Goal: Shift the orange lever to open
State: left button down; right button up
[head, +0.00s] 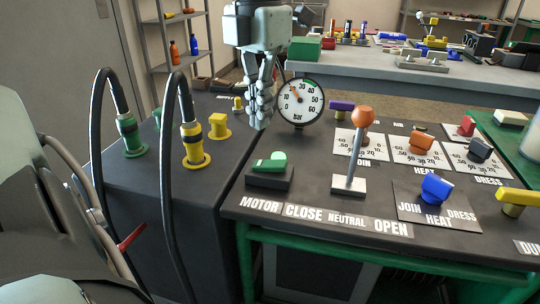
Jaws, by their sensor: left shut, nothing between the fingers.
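The lever has an orange ball knob (362,116) on a thin metal shaft (355,152). It rises from a light metal base plate (348,185) on the dark cart top, behind the NEUTRAL label (346,221). The shaft stands nearly upright, its top leaning slightly right in the picture. The CLOSE label (304,213) is to the left and the OPEN label (391,230) to the right. My left gripper (260,122) points down, shut and empty, left of the pressure gauge and apart from the lever. My right gripper is out of view.
The round bar gauge (300,102) stands between my left gripper and the lever. A green motor switch (270,163) is left of the lever base. A blue selector knob (436,189) is to its right. Hoses with green and yellow fittings (193,145) stand on the left.

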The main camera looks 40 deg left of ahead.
aim_at(362, 116)
jog(key=k+j, duration=0.15)
jog(key=k, duration=0.35)
jog(key=k+j, duration=0.15)
jog(key=k, duration=0.3)
jog(key=k+j, duration=0.2)
jog(key=k, duration=0.3)
